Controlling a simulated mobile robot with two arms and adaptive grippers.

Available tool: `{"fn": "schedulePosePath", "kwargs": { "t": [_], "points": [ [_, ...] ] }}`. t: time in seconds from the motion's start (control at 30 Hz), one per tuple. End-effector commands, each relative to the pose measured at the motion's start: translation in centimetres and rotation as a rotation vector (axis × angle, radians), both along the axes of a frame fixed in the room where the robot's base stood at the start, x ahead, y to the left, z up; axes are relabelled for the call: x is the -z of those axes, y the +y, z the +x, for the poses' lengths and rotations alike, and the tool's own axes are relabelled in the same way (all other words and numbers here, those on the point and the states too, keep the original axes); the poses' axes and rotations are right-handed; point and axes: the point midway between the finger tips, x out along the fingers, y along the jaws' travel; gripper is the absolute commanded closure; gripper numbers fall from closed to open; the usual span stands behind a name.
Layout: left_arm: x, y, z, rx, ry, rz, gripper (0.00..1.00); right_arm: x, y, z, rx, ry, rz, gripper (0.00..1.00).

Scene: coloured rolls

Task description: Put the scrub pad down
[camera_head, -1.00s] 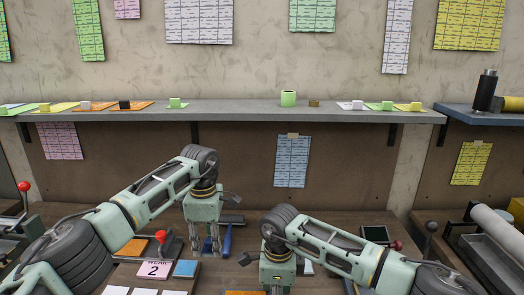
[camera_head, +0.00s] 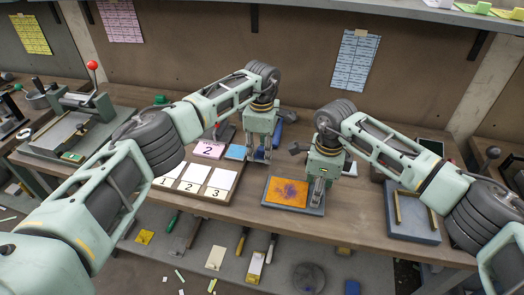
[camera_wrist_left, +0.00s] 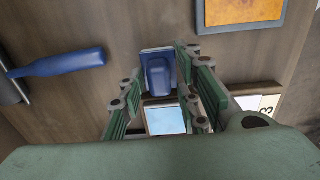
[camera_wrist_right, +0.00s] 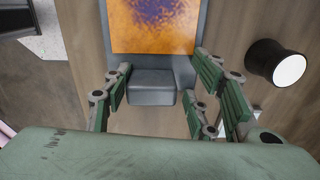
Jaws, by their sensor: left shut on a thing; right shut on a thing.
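The scrub pad (camera_wrist_left: 158,72) looks like a blue block with a raised grip on a flat base. In the left wrist view it sits between the fingers of my left gripper (camera_wrist_left: 166,82), which is shut on it. In the head view my left gripper (camera_head: 258,157) points down close above the bench, beside a light-blue card (camera_head: 236,152); the pad is mostly hidden there, and I cannot tell whether it touches the bench. My right gripper (camera_head: 318,197) is shut on the grey end block (camera_wrist_right: 152,86) of a board carrying an orange-and-purple plate (camera_head: 287,191).
White numbered cards (camera_head: 194,178) lie left of my left gripper, with a pink card (camera_head: 208,149) behind them. A blue handle (camera_wrist_left: 65,64) lies near the pad. A grey tray (camera_head: 410,214) stands at the right. Bare bench shows between the cards and the orange plate.

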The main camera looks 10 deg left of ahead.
Motion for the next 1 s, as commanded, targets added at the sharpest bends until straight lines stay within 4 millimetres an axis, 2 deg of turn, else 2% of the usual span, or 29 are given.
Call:
{"fn": "schedulePosePath", "kwargs": {
  "t": [0.03, 0.57, 0.6, 0.8, 1.0],
  "points": [
    [1.0, -0.1, -0.1, 0.000, 0.002, -0.001, 1.00, 1.3, -0.4, -0.4, 0.001, 0.014, -0.014, 0.81],
    [2.2, -0.1, 0.0, 0.001, 0.000, -0.001, 1.00, 1.3, -0.4, -0.4, 0.001, 0.014, -0.014, 0.81],
    [2.2, -0.1, 0.0, 0.001, -0.001, -0.001, 0.68, 1.3, -0.4, -0.4, 0.001, 0.014, -0.014, 0.81],
    [2.2, -0.1, 0.0, 0.001, -0.001, -0.001, 0.51, 1.3, -0.4, -0.4, 0.001, 0.014, -0.014, 0.81],
    [2.2, 0.0, 0.0, 0.000, 0.000, 0.000, 0.51, 1.3, -0.4, -0.4, 0.001, 0.014, -0.014, 0.81]
  ]
}}
